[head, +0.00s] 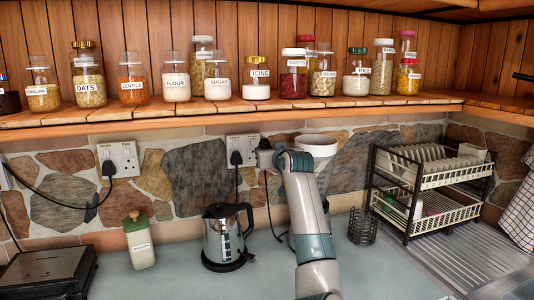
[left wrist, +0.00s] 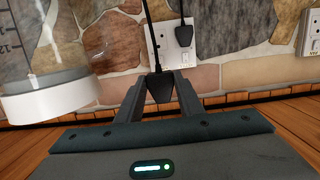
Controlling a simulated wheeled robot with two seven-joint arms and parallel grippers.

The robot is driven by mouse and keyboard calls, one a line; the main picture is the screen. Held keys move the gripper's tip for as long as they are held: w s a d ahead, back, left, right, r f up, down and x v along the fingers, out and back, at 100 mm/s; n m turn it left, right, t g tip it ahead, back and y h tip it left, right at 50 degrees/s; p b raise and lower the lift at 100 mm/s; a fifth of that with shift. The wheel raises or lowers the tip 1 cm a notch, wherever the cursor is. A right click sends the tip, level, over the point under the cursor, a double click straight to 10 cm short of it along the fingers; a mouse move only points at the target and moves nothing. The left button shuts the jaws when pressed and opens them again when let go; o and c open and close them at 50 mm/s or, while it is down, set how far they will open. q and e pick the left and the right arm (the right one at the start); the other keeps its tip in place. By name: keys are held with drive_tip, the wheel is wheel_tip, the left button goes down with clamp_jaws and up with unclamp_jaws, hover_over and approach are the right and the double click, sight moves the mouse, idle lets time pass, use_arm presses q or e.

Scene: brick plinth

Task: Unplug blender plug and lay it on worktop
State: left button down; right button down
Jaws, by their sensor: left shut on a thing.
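My left gripper (head: 266,156) is in front of the wall by the right end of the double socket (head: 243,146). In the left wrist view its fingers (left wrist: 159,86) are shut on a black plug (left wrist: 160,90). The plug looks nearer to me than the socket plate (left wrist: 168,48) and apart from it, its cord running across the plate. In the head view the cord (head: 270,205) hangs to the worktop (head: 180,275). The blender's clear, marked jug with a white lid (left wrist: 50,103) shows at the left wrist view's left. In the head view the blender (head: 318,146) is partly behind my arm.
Another black plug (head: 236,158) sits in the same socket, above the kettle (head: 225,235). A wire cup (head: 362,227) and dish rack (head: 430,180) are right. The shelf (head: 180,110) overhangs.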

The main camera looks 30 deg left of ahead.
use_arm(q)
drive_tip(key=shift+v, duration=1.05)
drive_tip(key=shift+s+d+f, duration=0.15)
drive_tip(key=shift+s+d, duration=0.85)
drive_tip(key=shift+d, duration=0.1)
idle(0.8)
drive_tip(key=s+d+f+m+t+h+b, duration=0.1)
drive_tip(key=s+d+f, duration=0.1)
drive_tip(key=s+f, duration=0.35)
drive_tip(key=s+d+f+m+t+h+b, duration=0.1)
drive_tip(key=s+d+f+m+t+h, duration=0.15)
drive_tip(key=f, duration=0.55)
drive_tip(key=s+d+f+m+t+h+b, duration=0.1)
drive_tip(key=s+d+f+m+h, duration=0.2)
drive_tip(key=s+d+f, duration=0.3)
drive_tip(key=s+d+f+m+t+h+b, duration=0.1)
drive_tip(key=s+d+f+m+h, duration=0.2)
drive_tip(key=s+d+f+h, duration=0.3)
drive_tip(key=s+d+f, duration=0.1)
drive_tip(key=s+d, duration=0.4)
drive_tip(key=d, duration=0.3)
drive_tip(key=shift+d+f, duration=0.25)
drive_tip(key=shift+d, duration=0.05)
